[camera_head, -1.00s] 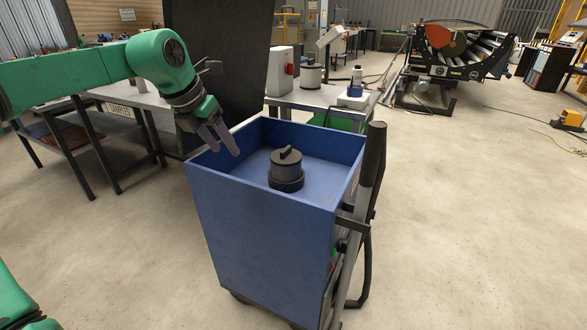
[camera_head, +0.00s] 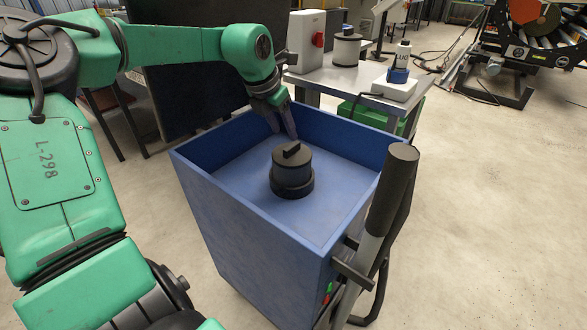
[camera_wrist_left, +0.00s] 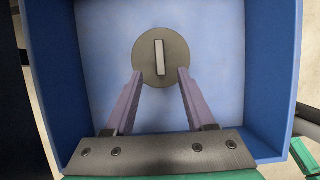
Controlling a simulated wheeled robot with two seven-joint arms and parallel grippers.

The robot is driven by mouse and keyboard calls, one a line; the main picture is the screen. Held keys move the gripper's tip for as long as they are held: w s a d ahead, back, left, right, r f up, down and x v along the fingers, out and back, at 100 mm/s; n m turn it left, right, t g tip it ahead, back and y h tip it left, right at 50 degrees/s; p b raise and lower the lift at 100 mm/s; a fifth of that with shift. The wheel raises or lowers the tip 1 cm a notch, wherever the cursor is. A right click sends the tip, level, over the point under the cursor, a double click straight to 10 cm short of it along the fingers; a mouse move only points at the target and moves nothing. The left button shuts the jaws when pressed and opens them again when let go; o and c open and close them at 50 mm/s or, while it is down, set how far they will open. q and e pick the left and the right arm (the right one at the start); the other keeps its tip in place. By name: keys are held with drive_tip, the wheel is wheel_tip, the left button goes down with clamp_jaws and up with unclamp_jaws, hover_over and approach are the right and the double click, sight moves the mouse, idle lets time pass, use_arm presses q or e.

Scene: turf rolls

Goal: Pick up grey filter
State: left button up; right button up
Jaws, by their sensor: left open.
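The grey filter (camera_head: 291,171) is a dark grey cylinder with a raised bar handle on top and a wider black base. It stands upright on the floor of the blue bin (camera_head: 230,225). My left gripper (camera_head: 284,136) is open and empty, just behind and above the filter in the head view. In the left wrist view, the filter's round top (camera_wrist_left: 176,65) and its bar lie ahead of and between the open fingertips (camera_wrist_left: 158,75). The fingers overlap its lower edge in the picture; I cannot tell whether they touch it. My right gripper is not in view.
The bin's walls surround the filter. A dark push handle (camera_head: 394,195) rises at the bin's right side. Behind stands a table (camera_head: 340,82) with a red-buttoned box (camera_head: 304,42), a spool (camera_head: 346,50) and a bottle (camera_head: 401,60). Floor to the right is clear.

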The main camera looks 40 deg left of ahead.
sight(291, 146)
use_arm(q)
drive_tip(key=x, duration=0.7)
drive_tip(key=shift+w, duration=0.15)
clamp_jaws()
drive_tip(key=shift+r, duration=0.1)
idle(0.9)
